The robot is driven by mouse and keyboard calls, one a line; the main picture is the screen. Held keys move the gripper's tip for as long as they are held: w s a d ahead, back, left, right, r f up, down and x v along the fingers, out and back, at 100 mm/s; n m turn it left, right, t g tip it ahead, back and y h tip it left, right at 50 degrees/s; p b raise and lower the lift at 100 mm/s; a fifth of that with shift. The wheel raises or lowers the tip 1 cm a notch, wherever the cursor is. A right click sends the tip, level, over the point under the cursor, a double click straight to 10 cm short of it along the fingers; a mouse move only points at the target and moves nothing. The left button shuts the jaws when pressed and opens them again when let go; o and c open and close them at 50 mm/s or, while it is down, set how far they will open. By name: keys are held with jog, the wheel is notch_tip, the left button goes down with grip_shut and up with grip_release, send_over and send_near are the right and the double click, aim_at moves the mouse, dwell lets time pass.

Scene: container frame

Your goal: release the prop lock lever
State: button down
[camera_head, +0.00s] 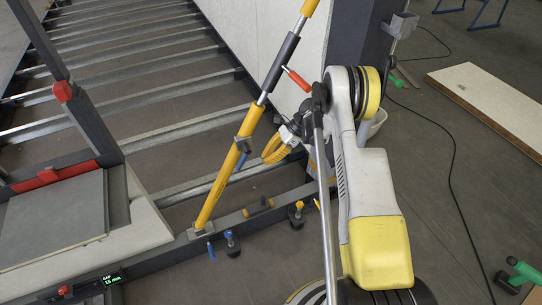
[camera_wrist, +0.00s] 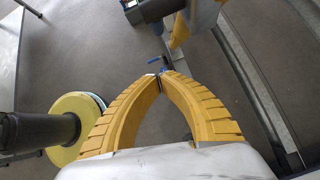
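The prop is a yellow pole (camera_head: 222,182) with a dark sleeve (camera_head: 283,62), leaning up to the right. A grey collar (camera_head: 243,144) sits on it, with a small blue lever (camera_head: 241,161) just below. A red handle (camera_head: 298,79) sticks out higher up. My gripper (camera_head: 266,157) is just right of the pole at collar height, apparently clear of the lever. In the wrist view my yellow fingers (camera_wrist: 160,76) meet at their tips, with nothing clearly between them. Blue parts (camera_wrist: 155,60) show just beyond the tips; whether they are the lever cannot be told.
A dark post (camera_head: 362,50) and pale wall panel rise behind my arm. A black cable (camera_head: 452,165) and a board (camera_head: 490,95) lie on the floor at right.

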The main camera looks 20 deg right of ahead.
jog(key=w+a+f+b, duration=0.1)
jog(key=a+b, duration=0.1)
jog(key=a, duration=0.4)
jog(key=shift+a+b, duration=0.15)
jog(key=shift+b, duration=0.25)
jog(key=shift+a+f, duration=0.1)
